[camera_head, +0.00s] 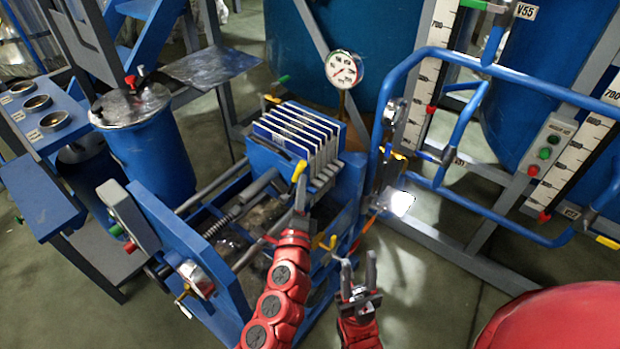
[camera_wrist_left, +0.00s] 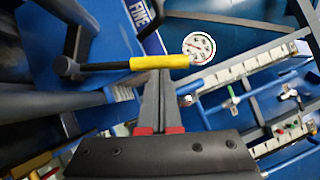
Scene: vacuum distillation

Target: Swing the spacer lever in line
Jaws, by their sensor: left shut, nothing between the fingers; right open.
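The lever with a yellow grip (camera_head: 299,171) stands at the near side of the blue plate press, in front of the pale plates. In the left wrist view its yellow grip (camera_wrist_left: 160,62) lies nearly level on a dark rod, across the fingertips. My left gripper (camera_head: 301,192) is just below the grip, with its fingers together and nothing between them. The fingers (camera_wrist_left: 158,78) reach up to the grip's underside; whether they touch it I cannot tell. My right gripper (camera_head: 358,262) is open and empty, lower and to the right, apart from the lever.
The plate stack (camera_head: 300,135) sits in the blue press, with a screw and rails to its left. Another yellow handle (camera_head: 328,242) is between my grippers. Blue pipe railing (camera_head: 480,208) stands at right. A round gauge (camera_head: 343,69) is behind.

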